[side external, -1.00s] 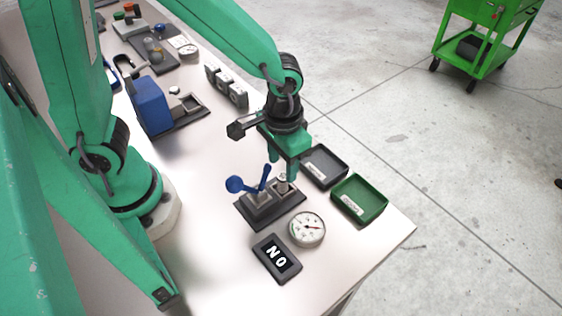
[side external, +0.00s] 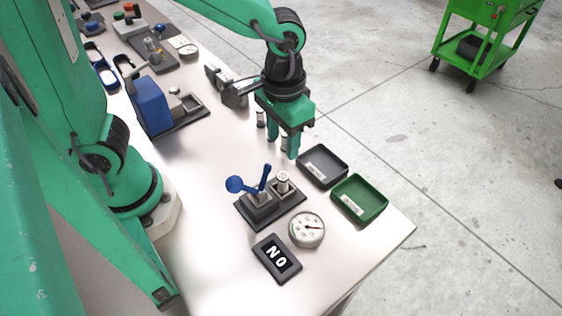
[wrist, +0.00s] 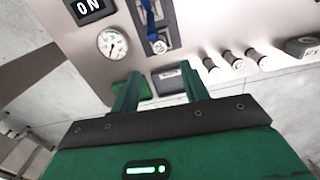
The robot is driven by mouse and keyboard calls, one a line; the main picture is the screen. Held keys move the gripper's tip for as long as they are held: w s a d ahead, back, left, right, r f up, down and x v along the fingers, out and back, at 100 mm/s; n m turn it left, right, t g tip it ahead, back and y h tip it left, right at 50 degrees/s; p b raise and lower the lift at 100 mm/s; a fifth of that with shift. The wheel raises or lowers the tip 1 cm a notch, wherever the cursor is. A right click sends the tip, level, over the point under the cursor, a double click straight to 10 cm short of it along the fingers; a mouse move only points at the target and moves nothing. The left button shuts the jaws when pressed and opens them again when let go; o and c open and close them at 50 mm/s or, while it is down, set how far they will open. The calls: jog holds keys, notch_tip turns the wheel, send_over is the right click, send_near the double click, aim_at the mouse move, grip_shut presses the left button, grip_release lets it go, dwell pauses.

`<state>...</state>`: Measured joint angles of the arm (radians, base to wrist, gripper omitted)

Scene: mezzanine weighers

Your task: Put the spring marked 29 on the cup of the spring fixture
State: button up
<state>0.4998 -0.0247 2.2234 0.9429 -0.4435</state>
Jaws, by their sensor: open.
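The spring fixture (side external: 246,211) is a dark block with a blue lever (side external: 264,178), near the front of the table. A small pale spring (side external: 283,182) stands upright on its cup; in the wrist view its top (wrist: 159,47) shows. I cannot read its mark. My gripper (side external: 281,142) is open and empty, above and behind the fixture, apart from that spring. It also shows in the wrist view (wrist: 159,76). Other springs stand in a row behind, one (side external: 261,118) beside my gripper; the row also shows in the wrist view (wrist: 232,59). Their marks are unreadable.
A black tray (side external: 343,166) and a green tray (side external: 381,210) lie right of the fixture. A round dial (side external: 307,230) and a display (side external: 277,258) reading NO lie in front. A blue device (side external: 152,106) stands further back. The table's front corner is clear.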

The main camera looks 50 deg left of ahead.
jog(key=shift+a+r, duration=0.1)
jog(key=s+a+r+t, duration=0.2)
jog(key=a+r, duration=0.2)
jog(key=a, duration=0.3)
jog(key=s+a+r+t, duration=0.3)
jog(key=a+r, duration=0.2)
jog(key=a, duration=0.2)
jog(key=shift+a+r+n+t, duration=0.2)
jog(key=shift+a+n+t, duration=0.1)
jog(key=shift+a, duration=0.1)
